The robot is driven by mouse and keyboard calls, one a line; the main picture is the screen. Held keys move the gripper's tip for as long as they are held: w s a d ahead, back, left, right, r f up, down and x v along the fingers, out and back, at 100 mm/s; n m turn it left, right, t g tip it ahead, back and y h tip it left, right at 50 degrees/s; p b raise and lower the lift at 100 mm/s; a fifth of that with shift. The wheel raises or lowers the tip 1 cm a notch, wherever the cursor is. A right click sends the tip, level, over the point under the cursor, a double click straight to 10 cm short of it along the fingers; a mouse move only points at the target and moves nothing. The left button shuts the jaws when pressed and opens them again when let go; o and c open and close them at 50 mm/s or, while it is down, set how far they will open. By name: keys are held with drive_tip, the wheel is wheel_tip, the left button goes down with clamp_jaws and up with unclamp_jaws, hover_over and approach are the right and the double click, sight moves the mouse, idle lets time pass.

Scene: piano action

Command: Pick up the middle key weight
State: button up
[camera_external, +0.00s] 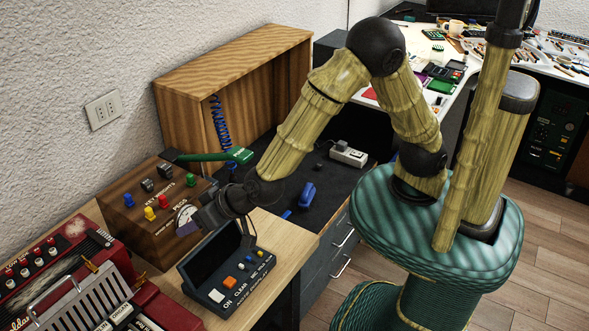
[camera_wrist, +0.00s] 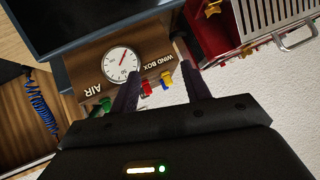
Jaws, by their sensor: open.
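A wooden box (camera_external: 172,234) with lettering on its top stands at the left, below the wall socket. Two small dark blocks (camera_external: 147,185) (camera_external: 163,171) stand on it, perhaps key weights; I cannot tell which is the middle one. Blue (camera_external: 128,200), yellow (camera_external: 149,213), red (camera_external: 163,201) and green (camera_external: 190,181) pegs stand around them. My gripper (camera_external: 201,215) is open and empty at the box's right front edge, near the round gauge. No dark block shows clearly there.
A dark control panel (camera_external: 230,288) with a screen and buttons stands just in front of my gripper. A red accordion-like instrument (camera_external: 85,285) lies at lower left. A wooden cabinet (camera_external: 185,120) stands further back.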

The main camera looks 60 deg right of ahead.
drive_tip(key=w+d+r+t+h+p, duration=0.2)
drive_tip(key=d+r+t+h+p, duration=0.1)
drive_tip(key=r, duration=0.4)
drive_tip(key=shift+w+d+m+t+h, duration=0.3)
drive_tip(key=shift+w+d+t+h, duration=0.1)
drive_tip(key=shift+t, duration=0.2)
approach(148, 182)
drive_tip(key=x, duration=0.3)
drive_tip(key=shift+w+r, duration=0.25)
drive_tip(key=shift+w, duration=0.1)
drive_tip(key=x, duration=0.5)
drive_tip(key=shift+f+p, duration=0.3)
drive_tip(key=shift+p, duration=0.05)
drive_tip(key=shift+c, duration=0.2)
